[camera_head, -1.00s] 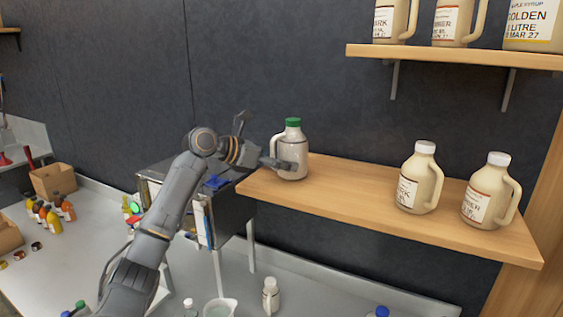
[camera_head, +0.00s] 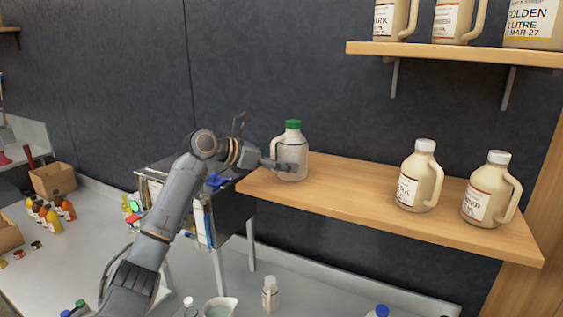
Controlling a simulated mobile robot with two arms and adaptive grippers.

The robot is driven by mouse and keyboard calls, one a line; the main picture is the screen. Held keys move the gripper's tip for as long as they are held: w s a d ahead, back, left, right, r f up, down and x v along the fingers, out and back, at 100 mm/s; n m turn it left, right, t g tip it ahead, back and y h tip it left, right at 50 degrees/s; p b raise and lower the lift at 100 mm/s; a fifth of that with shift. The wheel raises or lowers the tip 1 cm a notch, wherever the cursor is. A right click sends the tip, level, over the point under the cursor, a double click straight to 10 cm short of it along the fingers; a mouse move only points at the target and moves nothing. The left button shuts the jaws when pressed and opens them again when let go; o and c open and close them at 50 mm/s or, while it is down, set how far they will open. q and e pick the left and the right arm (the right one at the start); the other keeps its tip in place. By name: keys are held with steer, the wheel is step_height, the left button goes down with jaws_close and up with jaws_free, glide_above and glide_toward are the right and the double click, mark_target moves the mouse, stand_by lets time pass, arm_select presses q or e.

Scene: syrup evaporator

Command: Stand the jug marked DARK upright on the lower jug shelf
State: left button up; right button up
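A pale jug with a green cap (camera_head: 292,148) stands upright at the left end of the lower shelf (camera_head: 350,195). No marking can be read on it. My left gripper (camera_head: 280,165) is at its lower left side, with a finger end overlapping the jug in view. I cannot tell whether it grips the jug. A cream jug with a white cap (camera_head: 419,178) stands upright further right, its label partly readable, ending in "K". Another white-capped jug (camera_head: 490,190) beside it has a label ending in "BER". My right gripper is not in view.
An upper shelf (camera_head: 450,52) holds labelled jugs, one reading "ARK" and one "GOLDEN". The lower shelf is clear between the green-capped jug and the cream jugs. Below are a bench with bottles, a beaker (camera_head: 220,307) and a cardboard box (camera_head: 53,180).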

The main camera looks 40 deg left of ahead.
arm_select(q)
steer(key=o, duration=0.3)
steer(key=shift+s, duration=0.1)
steer(key=shift+f, duration=0.15)
steer(key=v, duration=1.2)
